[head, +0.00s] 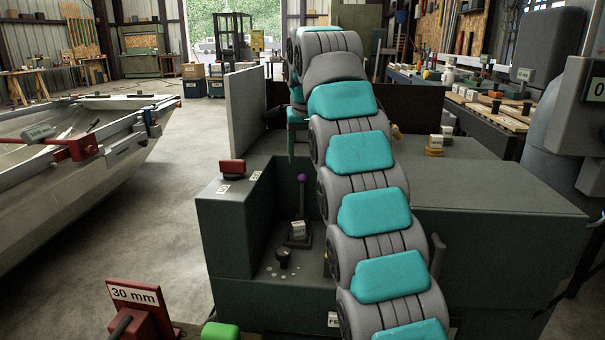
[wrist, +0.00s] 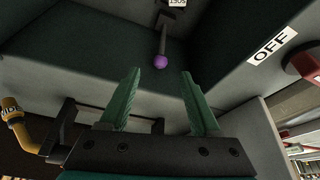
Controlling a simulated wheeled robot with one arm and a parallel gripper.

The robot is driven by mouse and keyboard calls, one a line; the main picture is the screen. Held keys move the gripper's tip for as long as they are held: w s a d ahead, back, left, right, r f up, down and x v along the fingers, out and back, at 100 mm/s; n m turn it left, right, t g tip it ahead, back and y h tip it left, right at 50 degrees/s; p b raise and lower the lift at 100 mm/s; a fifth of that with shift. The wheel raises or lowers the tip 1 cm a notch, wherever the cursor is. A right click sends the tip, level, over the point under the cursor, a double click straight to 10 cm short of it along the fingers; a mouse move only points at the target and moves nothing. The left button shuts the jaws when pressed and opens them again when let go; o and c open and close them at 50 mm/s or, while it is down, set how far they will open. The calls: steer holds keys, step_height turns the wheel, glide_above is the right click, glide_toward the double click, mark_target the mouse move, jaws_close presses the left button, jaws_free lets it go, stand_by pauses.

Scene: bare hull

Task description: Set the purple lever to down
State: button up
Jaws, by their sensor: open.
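The purple lever (head: 301,193) stands in the recess of the dark green console, a thin dark stick with a purple ball on top, roughly upright in the head view. In the wrist view its purple ball (wrist: 160,62) lies ahead of the gap between my fingers, apart from both. My gripper (wrist: 163,82) is open and empty, its two green fingers on either side of the line to the ball. In the head view my arm covers the middle of the console and most of my gripper is hidden behind it.
A black knob (head: 283,257) is lower in the recess. A grey panel (head: 246,112) rises behind. A yellow handle (wrist: 20,125) is at left in the wrist view.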

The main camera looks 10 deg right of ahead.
mark_target(302, 175)
steer(key=shift+w+b+x, duration=0.15)
steer(key=shift+b+x, duration=0.35)
steer(key=shift+x, duration=0.3)
steer(key=shift+w+b+x, duration=0.15)
steer(key=shift+b+x, duration=0.3)
steer(key=shift+x, duration=0.4)
steer(key=shift+b+x, duration=0.3)
steer(key=shift+x, duration=1.9)
steer(key=shift+w, duration=0.1)
steer(key=shift+c, duration=0.3)
jaws_close()
